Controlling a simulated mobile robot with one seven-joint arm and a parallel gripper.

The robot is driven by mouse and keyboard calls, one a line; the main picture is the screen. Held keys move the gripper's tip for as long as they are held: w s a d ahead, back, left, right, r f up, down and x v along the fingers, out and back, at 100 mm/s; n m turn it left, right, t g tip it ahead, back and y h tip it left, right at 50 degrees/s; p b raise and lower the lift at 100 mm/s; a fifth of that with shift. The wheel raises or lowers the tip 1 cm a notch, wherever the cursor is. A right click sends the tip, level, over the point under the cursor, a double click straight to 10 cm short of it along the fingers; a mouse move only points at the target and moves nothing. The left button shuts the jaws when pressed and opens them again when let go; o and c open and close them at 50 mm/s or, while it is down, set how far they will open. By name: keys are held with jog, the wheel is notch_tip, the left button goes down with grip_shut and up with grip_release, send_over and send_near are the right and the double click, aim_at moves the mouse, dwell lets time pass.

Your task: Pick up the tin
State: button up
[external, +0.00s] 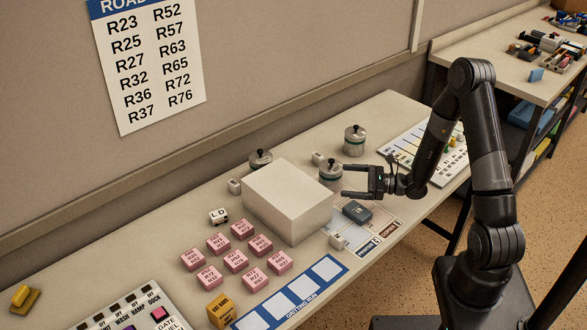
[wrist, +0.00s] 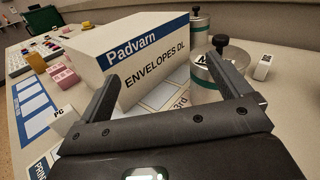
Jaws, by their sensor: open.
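Three silver tins with black knobs stand on the desk, so I cannot tell which one the task means. The nearest tin (external: 331,173) has a green band and stands just beyond my gripper (external: 347,182), beside the white box. It also shows in the wrist view (wrist: 207,92), partly behind my right finger. A third tin (external: 260,163) is partly hidden behind the box. My gripper is open and empty, its fingers (wrist: 160,68) pointing toward the box and nearest tin.
A large white envelope box (external: 287,200) stands close to my fingertips. A dark grey block (external: 357,212) and a small white block (external: 338,241) lie near the front edge. Several pink blocks (external: 235,260) are left of the box. A white keyed panel (external: 412,145) lies behind my arm.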

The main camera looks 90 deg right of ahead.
aim_at(331, 172)
jog(key=s+d+f+m+h, duration=0.2)
jog(key=d+h, duration=0.1)
jog(key=s+d+f+m+g+h, duration=0.1)
jog(key=s+d+m, duration=0.1)
jog(key=shift+d+f+h, duration=0.15)
jog(key=shift+f+h, duration=0.15)
jog(key=x, duration=0.5)
jog(key=shift+w, duration=0.2)
jog(key=x, duration=0.5)
jog(key=shift+w+f, duration=0.15)
jog(key=shift+f, duration=0.15)
jog(key=c, duration=1.2)
jog(key=shift+c, duration=0.6)
jog(key=shift+r, duration=0.2)
